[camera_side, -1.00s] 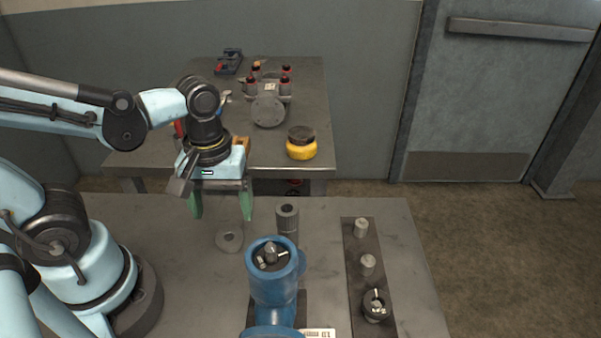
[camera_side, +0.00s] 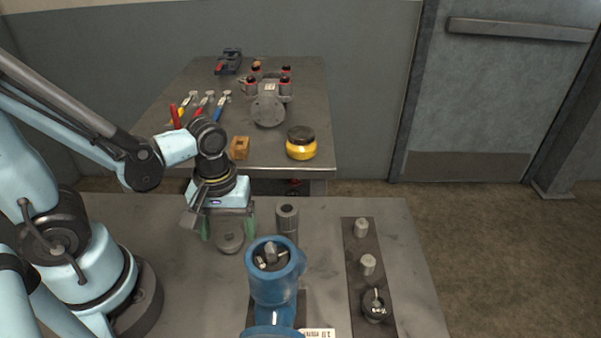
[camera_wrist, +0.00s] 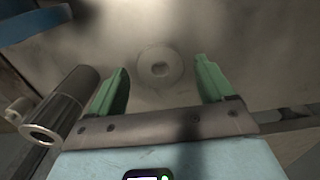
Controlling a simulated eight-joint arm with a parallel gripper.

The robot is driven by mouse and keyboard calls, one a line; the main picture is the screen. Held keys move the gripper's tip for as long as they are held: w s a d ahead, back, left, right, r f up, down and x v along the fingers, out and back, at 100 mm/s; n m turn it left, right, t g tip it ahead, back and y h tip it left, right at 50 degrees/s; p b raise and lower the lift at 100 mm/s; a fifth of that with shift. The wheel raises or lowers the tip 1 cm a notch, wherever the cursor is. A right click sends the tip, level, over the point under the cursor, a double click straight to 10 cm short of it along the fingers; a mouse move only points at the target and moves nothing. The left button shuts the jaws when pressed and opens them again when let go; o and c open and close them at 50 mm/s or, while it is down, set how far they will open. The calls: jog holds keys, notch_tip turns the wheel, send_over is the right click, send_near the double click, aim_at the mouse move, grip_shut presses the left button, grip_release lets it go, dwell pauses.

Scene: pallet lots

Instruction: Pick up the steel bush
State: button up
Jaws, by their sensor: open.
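A low round grey steel piece with a raised hub and a hole (camera_side: 230,244), which looks like the steel bush, lies flat on the near table. It also shows in the wrist view (camera_wrist: 160,54). My gripper (camera_side: 229,230) is open and empty above it, pointing down. In the wrist view the two green fingers (camera_wrist: 161,72) stand on either side of it, apart from it. A taller hollow grey steel cylinder (camera_side: 287,217) stands upright just right of my gripper; it shows at the left of the wrist view (camera_wrist: 68,100).
A blue housing (camera_side: 272,285) with small parts in its top stands right of my gripper. A dark strip (camera_side: 352,249) to the right bears two pegs and a dark ring. A far table (camera_side: 250,160) holds tools, a yellow-black jar and a flanged fitting.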

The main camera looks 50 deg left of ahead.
jog(key=shift+f, duration=0.55)
jog(key=c, duration=1.2)
